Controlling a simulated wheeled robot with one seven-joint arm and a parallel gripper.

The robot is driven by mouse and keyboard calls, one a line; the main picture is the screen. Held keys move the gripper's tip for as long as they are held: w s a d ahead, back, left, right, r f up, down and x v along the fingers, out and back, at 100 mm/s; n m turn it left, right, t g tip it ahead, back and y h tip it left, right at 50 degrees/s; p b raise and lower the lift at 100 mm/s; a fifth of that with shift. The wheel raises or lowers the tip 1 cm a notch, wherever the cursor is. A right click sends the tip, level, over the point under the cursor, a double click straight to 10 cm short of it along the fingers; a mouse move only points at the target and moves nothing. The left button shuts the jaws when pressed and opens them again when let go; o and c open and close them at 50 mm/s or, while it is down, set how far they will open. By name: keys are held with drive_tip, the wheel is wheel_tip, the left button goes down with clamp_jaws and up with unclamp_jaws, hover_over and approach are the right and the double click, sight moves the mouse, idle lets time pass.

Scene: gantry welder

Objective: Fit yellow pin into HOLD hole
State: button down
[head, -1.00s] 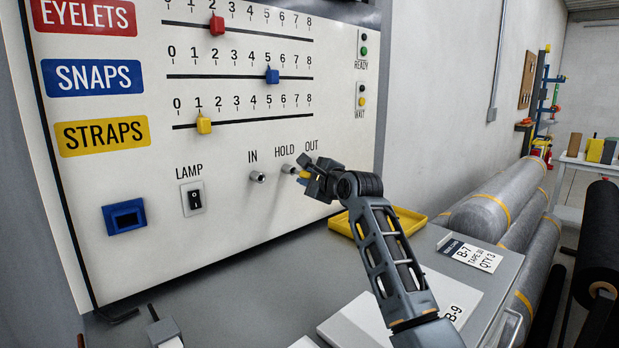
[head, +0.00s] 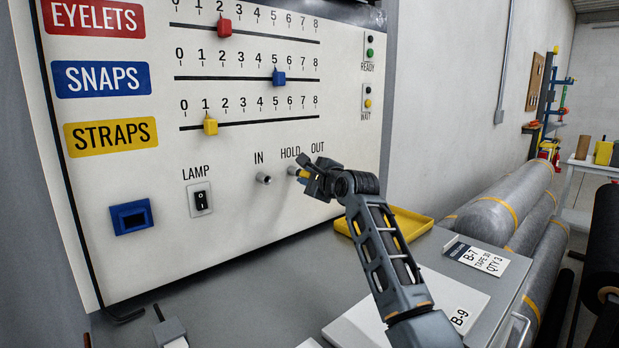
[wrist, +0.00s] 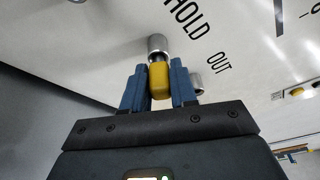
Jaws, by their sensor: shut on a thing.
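The yellow pin (wrist: 158,80) is between the two blue fingers of my gripper (wrist: 158,88) in the wrist view. Its far end is at the mouth of a silver socket (wrist: 157,44) near the HOLD label; I cannot tell how deep it sits. In the head view my gripper (head: 312,180) is at the panel, shut on the pin (head: 304,174), in front of the HOLD socket (head: 292,171). The IN socket (head: 263,179) is empty to the left. The OUT socket is hidden behind my gripper in the head view; a second silver socket (wrist: 196,82) shows in the wrist view.
A yellow tray (head: 420,226) lies on the grey bench to the right below my gripper. A lamp switch (head: 200,199) and blue port (head: 131,216) are on the panel at left. A B-9 card (head: 440,300) lies under my arm.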

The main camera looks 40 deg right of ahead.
drive_tip(key=shift+w, duration=0.1)
drive_tip(key=c, duration=0.8)
unclamp_jaws()
drive_tip(key=b+v, duration=0.1)
drive_tip(key=v, duration=0.6)
drive_tip(key=shift+s, duration=0.4)
drive_tip(key=shift+a, duration=0.1)
